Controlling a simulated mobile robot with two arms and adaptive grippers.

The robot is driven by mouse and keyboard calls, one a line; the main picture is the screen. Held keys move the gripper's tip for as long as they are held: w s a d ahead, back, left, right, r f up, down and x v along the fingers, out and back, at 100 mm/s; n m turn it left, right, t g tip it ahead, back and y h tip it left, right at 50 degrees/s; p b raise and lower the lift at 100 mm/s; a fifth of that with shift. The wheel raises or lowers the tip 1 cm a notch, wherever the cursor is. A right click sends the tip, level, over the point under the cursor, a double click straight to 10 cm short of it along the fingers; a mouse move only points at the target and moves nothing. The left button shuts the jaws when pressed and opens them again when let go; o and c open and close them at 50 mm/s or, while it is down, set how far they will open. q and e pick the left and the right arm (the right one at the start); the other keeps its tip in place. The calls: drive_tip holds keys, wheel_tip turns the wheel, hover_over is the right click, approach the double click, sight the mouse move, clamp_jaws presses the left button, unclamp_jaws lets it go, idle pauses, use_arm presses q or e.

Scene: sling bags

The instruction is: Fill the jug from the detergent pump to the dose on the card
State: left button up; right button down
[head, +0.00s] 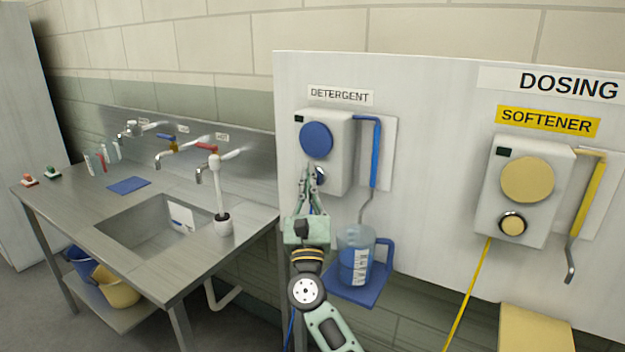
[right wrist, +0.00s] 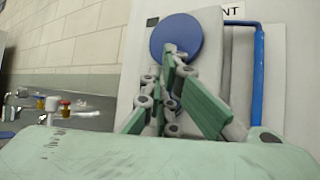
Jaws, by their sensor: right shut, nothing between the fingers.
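The detergent pump (head: 337,148) is a white wall box with a blue round knob (head: 316,140) and a small round button (head: 319,176) below it, partly hidden by my gripper. A blue tube runs down to a metal spout above the clear jug (head: 352,238). The jug stands on a blue bracket (head: 372,289), has a white scale label and holds blue liquid. My right gripper (head: 310,168) is shut and empty, its tips close in front of the pump beside the button; I cannot tell whether they touch. The right wrist view shows the fingers before the blue knob (right wrist: 176,38). My left gripper is not in view.
The softener pump (head: 526,190) with a yellow knob and spout is at the right. A steel sink bench (head: 120,207) at the left holds taps, several bottles, a blue cloth and a white brush. A white card (head: 181,217) is in the sink. Buckets stand below.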

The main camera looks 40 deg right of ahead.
drive_tip(key=shift+w+d, duration=0.1)
drive_tip(key=shift+d, duration=0.2)
idle(0.4)
drive_tip(key=shift+a, duration=0.1)
drive_tip(key=shift+s+a, duration=0.35)
drive_tip(key=shift+a, duration=0.4)
drive_tip(key=shift+a, duration=0.1)
drive_tip(key=shift+s+a, duration=0.3)
drive_tip(key=shift+a, duration=0.45)
drive_tip(key=shift+s+a, duration=0.35)
drive_tip(key=shift+a, duration=0.35)
drive_tip(key=shift+s+a, duration=0.3)
drive_tip(key=shift+a, duration=0.45)
drive_tip(key=shift+f, duration=0.1)
